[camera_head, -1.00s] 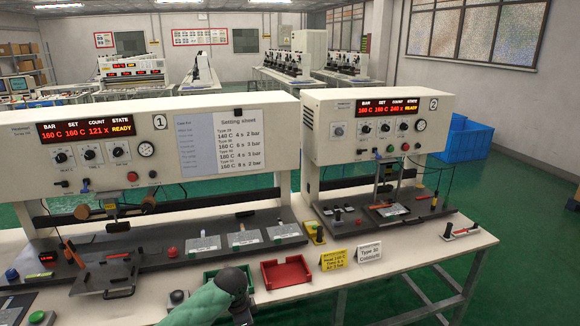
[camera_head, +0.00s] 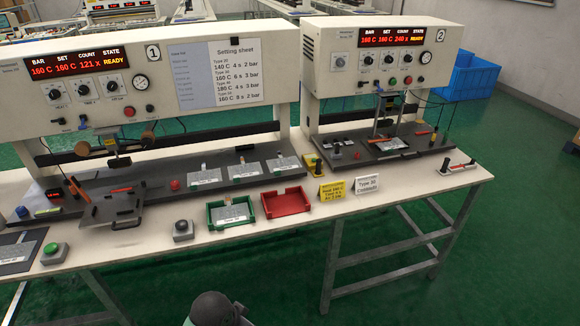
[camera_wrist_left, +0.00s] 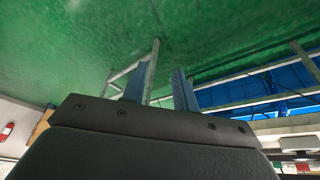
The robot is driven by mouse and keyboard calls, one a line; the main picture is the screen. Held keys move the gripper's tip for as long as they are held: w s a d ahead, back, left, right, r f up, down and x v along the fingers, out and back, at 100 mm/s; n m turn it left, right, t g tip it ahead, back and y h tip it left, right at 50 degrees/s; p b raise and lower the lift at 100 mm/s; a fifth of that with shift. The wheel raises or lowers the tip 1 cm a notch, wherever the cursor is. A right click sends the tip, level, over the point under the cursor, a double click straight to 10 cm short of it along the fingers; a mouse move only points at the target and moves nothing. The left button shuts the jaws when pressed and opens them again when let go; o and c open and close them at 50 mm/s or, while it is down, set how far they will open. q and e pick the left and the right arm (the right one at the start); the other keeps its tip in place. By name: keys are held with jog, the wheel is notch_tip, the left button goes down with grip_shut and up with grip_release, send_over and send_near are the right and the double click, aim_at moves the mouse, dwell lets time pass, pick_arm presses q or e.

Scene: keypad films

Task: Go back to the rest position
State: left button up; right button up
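My left gripper (camera_wrist_left: 160,88) shows in the left wrist view with its two bluish fingers apart and nothing between them. Green floor and metal frame bars lie beyond the fingers. In the head view a dark rounded end of my arm (camera_head: 213,308) shows at the bottom edge, below the front edge of the bench and clear of it. Its fingertips cannot be made out there. My right gripper is in neither view.
The white bench (camera_head: 300,222) carries press 1 (camera_head: 130,105) and press 2 (camera_head: 385,70). A green tray (camera_head: 211,228) holds a plate. A red tray (camera_head: 286,207) looks empty. Yellow and white cards stand to its right. The floor in front is clear.

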pick_arm(q)
jog(key=s+a+r+n+y, duration=0.2)
jog(key=s+a+n, duration=0.3)
jog(key=s+a, duration=0.6)
jog(key=d+f+b, duration=0.1)
jog(key=d+f, duration=0.1)
jog(key=f, duration=1.1)
jog(key=d+f+b, duration=0.1)
jog(key=d+f, duration=0.1)
jog(key=f, duration=1.1)
jog(key=s+f+b, duration=0.1)
jog(key=s+f, duration=0.3)
jog(key=f, duration=0.9)
jog(key=s+f+g, duration=0.1)
jog(key=s+f, duration=0.3)
jog(key=f, duration=0.9)
jog(key=shift+s+b, duration=0.2)
jog(key=shift+b, duration=0.2)
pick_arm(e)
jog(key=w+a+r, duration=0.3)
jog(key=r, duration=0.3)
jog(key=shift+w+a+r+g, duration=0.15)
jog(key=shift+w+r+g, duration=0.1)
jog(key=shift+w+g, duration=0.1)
pick_arm(q)
jog(key=shift+a+f, duration=0.1)
